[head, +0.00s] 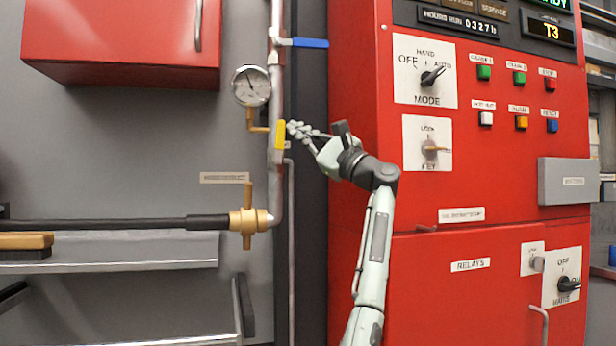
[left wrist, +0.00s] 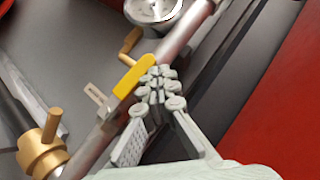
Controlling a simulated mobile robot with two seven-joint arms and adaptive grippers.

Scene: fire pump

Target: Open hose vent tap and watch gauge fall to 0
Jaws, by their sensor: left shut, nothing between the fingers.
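A vertical grey pipe carries a yellow tap lever (head: 280,134), which lies along the pipe. It also shows in the left wrist view (left wrist: 134,77). The round white gauge (head: 251,86) sits just up and left of the lever; its dark needle shows but the reading is too small to tell. In the left wrist view only the gauge's lower part (left wrist: 155,8) shows. My left gripper (head: 294,130) is shut and empty, its fingertips (left wrist: 160,78) right beside the lever; whether they touch it I cannot tell. My right gripper is not in view.
A brass coupling (head: 248,218) joins the black hose (head: 110,223) to the pipe below. A blue lever (head: 304,43) is higher on the pipe. The red control cabinet (head: 440,215) stands close on the right, and a red box (head: 120,40) hangs upper left.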

